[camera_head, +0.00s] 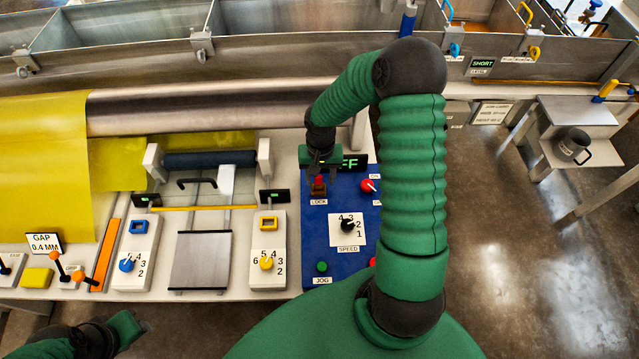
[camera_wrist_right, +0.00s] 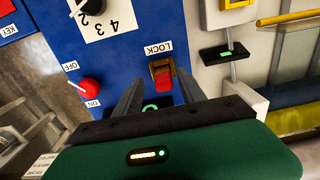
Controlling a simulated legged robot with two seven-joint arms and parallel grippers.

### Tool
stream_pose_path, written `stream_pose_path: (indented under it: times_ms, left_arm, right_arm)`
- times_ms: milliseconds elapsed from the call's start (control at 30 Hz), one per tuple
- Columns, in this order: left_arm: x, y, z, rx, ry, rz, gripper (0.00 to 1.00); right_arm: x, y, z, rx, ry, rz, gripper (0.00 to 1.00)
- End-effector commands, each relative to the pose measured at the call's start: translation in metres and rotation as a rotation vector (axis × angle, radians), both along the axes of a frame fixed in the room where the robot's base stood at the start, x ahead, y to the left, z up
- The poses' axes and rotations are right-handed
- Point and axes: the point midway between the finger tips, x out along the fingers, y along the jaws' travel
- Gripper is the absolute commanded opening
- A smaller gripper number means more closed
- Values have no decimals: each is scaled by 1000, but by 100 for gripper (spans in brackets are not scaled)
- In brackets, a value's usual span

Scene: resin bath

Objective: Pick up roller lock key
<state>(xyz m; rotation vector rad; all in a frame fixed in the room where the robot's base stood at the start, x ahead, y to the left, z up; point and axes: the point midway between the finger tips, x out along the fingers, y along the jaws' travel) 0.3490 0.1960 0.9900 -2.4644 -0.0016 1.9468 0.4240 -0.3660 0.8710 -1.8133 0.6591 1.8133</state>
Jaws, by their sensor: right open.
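A red key-like piece (camera_wrist_right: 164,80) sits in a brown housing on the blue control panel, beside the LOCK label. In the head view the red piece (camera_head: 319,181) shows just below my right gripper (camera_head: 319,168). In the right wrist view my right gripper (camera_wrist_right: 160,78) is open, with one dark finger on each side of the red piece. Nothing is held; I cannot tell whether the fingers touch it. My left gripper (camera_head: 126,328) is at the bottom left, away from the panel; its fingers cannot be made out.
The blue panel (camera_head: 331,261) also has a red ON/OFF knob (camera_head: 369,186), a black SPEED dial (camera_head: 348,226) and a green JOG button (camera_head: 321,267). A red part beside a KEY label (camera_wrist_right: 6,8) shows in the wrist view's corner. A steel roller (camera_head: 220,109) lies behind.

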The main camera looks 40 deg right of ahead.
Motion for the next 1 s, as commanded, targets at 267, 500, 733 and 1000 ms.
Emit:
stream_pose_path:
  times_ms: [267, 500, 733, 1000]
  left_arm:
    - [0, 0, 0, 0, 0, -1, 36]
    - [0, 0, 0, 0, 0, 0, 36]
    - [0, 0, 0, 0, 0, 0, 36]
    - [0, 0, -1, 0, 0, 0, 36]
  right_arm:
    - [0, 5, -2, -6, -2, 2, 43]
    - [0, 4, -2, -3, -1, 1, 12]
    - [1, 3, -3, -2, -2, 1, 0]
    - [1, 2, -2, -4, -2, 0, 0]
